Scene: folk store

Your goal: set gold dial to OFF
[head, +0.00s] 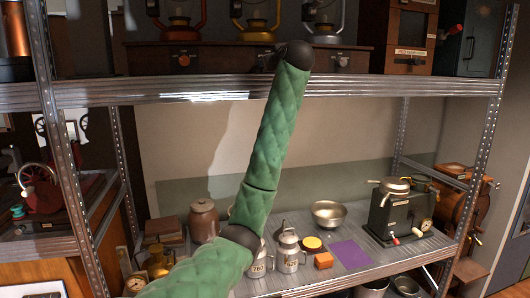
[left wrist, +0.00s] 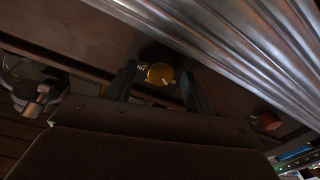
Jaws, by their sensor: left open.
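The gold dial (left wrist: 160,73) shows in the left wrist view on the dark face of a brown wooden panel (left wrist: 75,50). Pale marks stand around it, too small to read surely, and a dark mark shows near its lower right edge. My left gripper (left wrist: 157,79) is open, with one black finger on each side of the dial; I cannot tell whether they touch it. In the head view my green left arm reaches up to the upper shelf's wooden base (head: 226,58), and its black wrist hides the dial and the fingers. My right gripper is not in view.
The upper shelf's metal edge (head: 180,92) runs just below my left wrist. Lanterns (head: 257,15) stand on the wooden base. A red knob (head: 184,59) and a dark knob (head: 342,59) flank the hidden spot. The lower shelf holds cans, a bowl (head: 329,213) and a dark machine (head: 397,214).

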